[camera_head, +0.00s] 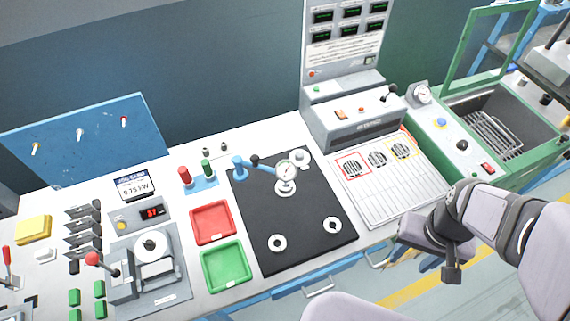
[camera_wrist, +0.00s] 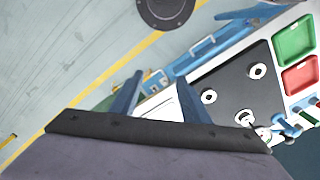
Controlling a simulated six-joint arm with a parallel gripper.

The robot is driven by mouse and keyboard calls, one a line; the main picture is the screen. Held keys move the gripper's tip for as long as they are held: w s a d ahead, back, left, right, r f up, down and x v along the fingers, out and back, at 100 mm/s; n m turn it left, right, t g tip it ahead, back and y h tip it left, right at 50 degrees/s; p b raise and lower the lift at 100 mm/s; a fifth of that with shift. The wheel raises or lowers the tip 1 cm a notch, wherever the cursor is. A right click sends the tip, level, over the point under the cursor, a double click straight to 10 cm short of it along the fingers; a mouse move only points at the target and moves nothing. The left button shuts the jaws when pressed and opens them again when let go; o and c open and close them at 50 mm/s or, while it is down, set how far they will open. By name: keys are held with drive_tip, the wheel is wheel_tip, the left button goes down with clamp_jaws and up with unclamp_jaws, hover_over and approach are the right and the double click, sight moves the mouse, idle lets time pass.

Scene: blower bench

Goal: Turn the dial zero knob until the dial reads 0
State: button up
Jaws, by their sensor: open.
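The dial gauge (camera_head: 287,171) has a small white round face and is held by a blue arm stand (camera_head: 240,166) above the far part of the black mat (camera_head: 300,212). Its reading is too small to tell, and I cannot make out the zero knob. In the wrist view the gauge area is partly cut off behind the dark wrist edge at the right. My gripper (camera_head: 452,272) is off the bench's front right, well apart from the gauge. In the wrist view my gripper (camera_wrist: 158,98) shows two blue fingers spread apart with nothing between them.
White ring-shaped pieces (camera_head: 278,242) sit on the mat. Red (camera_head: 212,222) and green (camera_head: 226,264) trays lie to its left. A grey console (camera_head: 355,115) and slotted panel (camera_head: 385,190) stand right. A green-framed machine (camera_head: 500,130) is farther right.

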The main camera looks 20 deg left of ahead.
drive_tip(key=w+a+f+t+b, duration=0.1)
drive_tip(key=w+a+f+b, duration=0.2)
drive_tip(key=w, duration=0.7)
drive_tip(key=n+t+b, duration=0.1)
drive_tip(key=t+b, duration=0.3)
drive_tip(key=b, duration=0.4)
approach(300, 154)
drive_tip(key=shift+y, duration=0.3)
drive_tip(key=shift+d+p+x, duration=0.2)
drive_tip(key=shift+p+x, duration=1.15)
drive_tip(key=shift+x, duration=2.75)
drive_tip(key=shift+w, duration=0.1)
drive_tip(key=shift+n, duration=0.3)
drive_tip(key=c, duration=1)
